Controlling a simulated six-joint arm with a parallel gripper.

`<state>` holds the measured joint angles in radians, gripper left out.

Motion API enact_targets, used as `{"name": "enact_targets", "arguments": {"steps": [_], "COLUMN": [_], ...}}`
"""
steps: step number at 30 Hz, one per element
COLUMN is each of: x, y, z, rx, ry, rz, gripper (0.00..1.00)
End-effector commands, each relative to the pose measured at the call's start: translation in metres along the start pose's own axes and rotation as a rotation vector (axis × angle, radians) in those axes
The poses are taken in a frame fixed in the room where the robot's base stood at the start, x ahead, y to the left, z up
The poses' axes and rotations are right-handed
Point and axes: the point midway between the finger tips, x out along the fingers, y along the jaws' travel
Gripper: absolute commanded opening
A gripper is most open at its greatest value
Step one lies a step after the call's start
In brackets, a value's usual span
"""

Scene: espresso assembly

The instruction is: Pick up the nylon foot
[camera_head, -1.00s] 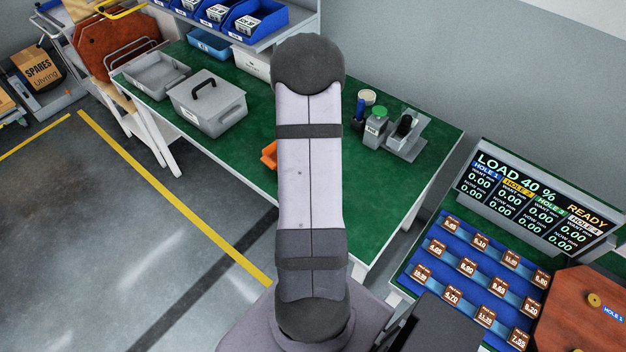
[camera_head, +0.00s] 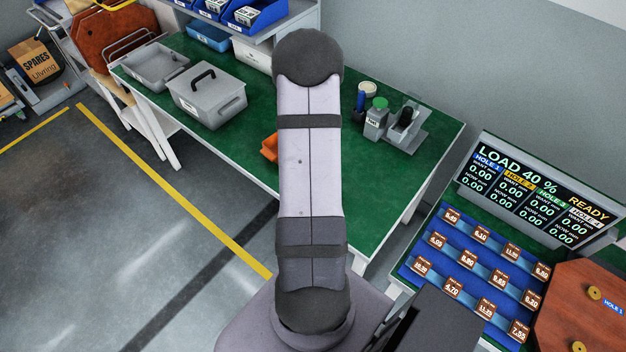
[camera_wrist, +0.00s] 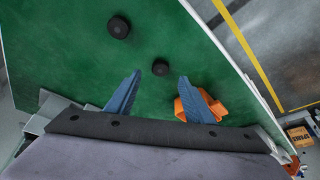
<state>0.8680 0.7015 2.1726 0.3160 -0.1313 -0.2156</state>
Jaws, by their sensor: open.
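In the wrist view a small black round foot (camera_wrist: 160,68) lies on the green table top, just ahead of the gap between my fingertips. A larger black round piece (camera_wrist: 119,27) lies farther off, up and to the left. Which of the two is the nylon foot I cannot tell for certain. My gripper (camera_wrist: 160,77) is open, with two blue fingers and nothing visible between them. An orange object (camera_wrist: 213,108) is partly hidden behind the right finger; it also shows beside my arm in the head view (camera_head: 269,147). My arm hides the gripper and both black pieces in the head view.
A grey lidded box (camera_head: 208,98) and a grey tray (camera_head: 155,66) stand on the table's left. A green-capped container (camera_head: 376,118) and a grey stand (camera_head: 408,130) are on its right. The green table (camera_head: 398,185) is bare near its front right edge.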

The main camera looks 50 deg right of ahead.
Motion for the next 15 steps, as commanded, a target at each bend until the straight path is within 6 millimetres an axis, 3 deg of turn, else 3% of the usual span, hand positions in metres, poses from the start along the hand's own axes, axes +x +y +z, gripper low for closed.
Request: {"name": "enact_targets", "arguments": {"steps": [5,15], "x": [0.007,0.039], "y": [0.0,-0.001], "z": [0.001,0.001], "rx": [0.0,0.0], "ry": [-0.004,-0.004], "rz": [0.001,0.0], "gripper": [0.48,0.48]}}
